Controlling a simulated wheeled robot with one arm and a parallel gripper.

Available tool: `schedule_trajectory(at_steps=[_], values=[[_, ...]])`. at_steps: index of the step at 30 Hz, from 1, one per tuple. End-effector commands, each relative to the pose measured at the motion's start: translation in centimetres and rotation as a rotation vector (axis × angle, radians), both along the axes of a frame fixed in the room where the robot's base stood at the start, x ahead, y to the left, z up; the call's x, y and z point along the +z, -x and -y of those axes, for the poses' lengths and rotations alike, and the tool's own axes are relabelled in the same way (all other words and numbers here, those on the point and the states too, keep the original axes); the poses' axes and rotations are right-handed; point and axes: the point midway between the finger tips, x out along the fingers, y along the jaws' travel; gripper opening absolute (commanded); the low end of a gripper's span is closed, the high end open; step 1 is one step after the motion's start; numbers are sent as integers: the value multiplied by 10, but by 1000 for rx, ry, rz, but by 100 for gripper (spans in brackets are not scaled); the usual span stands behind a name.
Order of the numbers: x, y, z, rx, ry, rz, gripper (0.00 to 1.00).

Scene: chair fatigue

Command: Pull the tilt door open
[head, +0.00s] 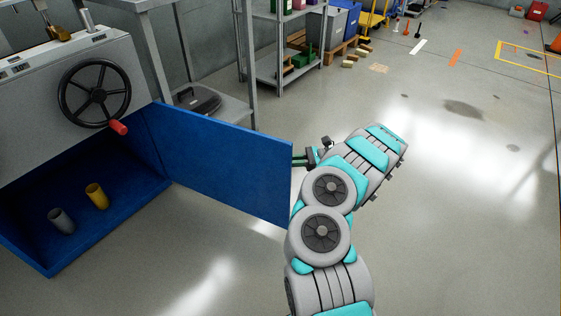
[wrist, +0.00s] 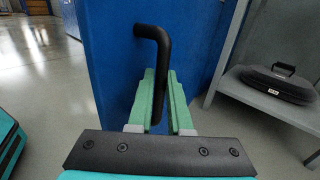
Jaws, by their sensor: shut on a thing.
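The blue door (head: 225,160) stands swung wide open on the right side of the blue cabinet (head: 85,235), so the inside shows. In the wrist view the door (wrist: 110,60) fills the middle, with a black bent handle (wrist: 160,45) on it. My gripper (head: 299,158) is at the door's free edge in the head view. In the wrist view its green fingers (wrist: 163,85) are shut on the lower part of the handle. The handle is hidden behind the door in the head view.
A grey cup (head: 61,221) and a yellow cup (head: 97,196) stand inside the cabinet. A black handwheel (head: 95,93) with a red knob is above. A black case (head: 197,98) lies on a low shelf behind the door.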

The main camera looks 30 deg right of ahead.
Motion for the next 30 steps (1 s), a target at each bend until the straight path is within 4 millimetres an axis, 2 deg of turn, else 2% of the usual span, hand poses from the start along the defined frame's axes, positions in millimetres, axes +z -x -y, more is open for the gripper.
schedule_trajectory(at_steps=[9,10,17,26,30], values=[[-1,0,0,0,2,-2,0],[-1,0,0,0,2,-2,21],[-1,0,0,0,2,-2,46],[-1,0,2,-1,2,-1,47],[-2,5,14,-4,4,-1,47]])
